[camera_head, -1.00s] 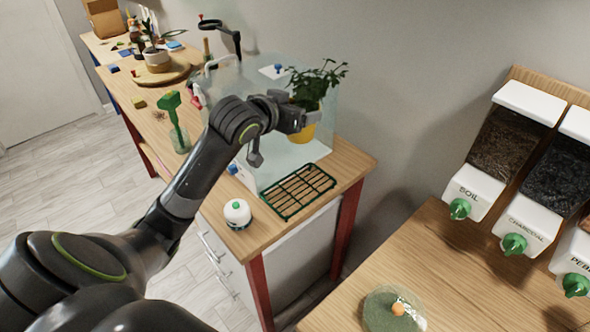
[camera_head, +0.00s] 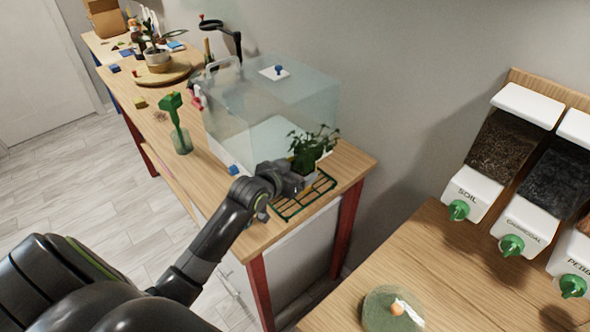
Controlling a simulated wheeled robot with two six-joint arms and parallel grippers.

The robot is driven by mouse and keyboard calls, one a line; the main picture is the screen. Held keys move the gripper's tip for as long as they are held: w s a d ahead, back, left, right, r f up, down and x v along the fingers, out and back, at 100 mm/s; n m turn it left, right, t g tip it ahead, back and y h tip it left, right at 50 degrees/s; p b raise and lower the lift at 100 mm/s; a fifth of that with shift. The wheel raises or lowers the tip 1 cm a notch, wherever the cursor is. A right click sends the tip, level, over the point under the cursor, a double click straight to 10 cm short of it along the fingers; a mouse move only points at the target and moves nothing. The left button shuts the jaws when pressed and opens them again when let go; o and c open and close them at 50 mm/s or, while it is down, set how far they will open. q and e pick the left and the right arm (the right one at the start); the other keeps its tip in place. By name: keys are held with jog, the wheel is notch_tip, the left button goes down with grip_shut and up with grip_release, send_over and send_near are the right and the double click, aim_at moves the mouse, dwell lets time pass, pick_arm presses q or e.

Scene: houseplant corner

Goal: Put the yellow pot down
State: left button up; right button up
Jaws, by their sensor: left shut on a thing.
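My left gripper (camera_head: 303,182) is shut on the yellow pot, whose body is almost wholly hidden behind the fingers. The pot's leafy green plant (camera_head: 312,146) shows upright above the gripper. The pot is low over the green wire rack (camera_head: 290,211) at the near right end of the wooden bench, in front of the clear box. I cannot tell whether its base touches the rack. My right gripper is not in view.
A large clear box (camera_head: 285,100) stands just behind the rack. A green tool in a glass (camera_head: 180,135) is to the left. Several dispensers, one labelled soil (camera_head: 478,190), hang over the right table (camera_head: 455,265), where a round green dish (camera_head: 390,308) sits.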

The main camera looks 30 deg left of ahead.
pick_arm(q)
jog(key=shift+f, duration=0.15)
jog(key=o, duration=0.9)
jog(key=shift+s, duration=0.15)
jog(key=v, duration=1.1)
jog(key=shift+s+r+b, duration=0.3)
jog(key=shift+s+b, duration=0.05)
jog(key=shift+b, duration=0.1)
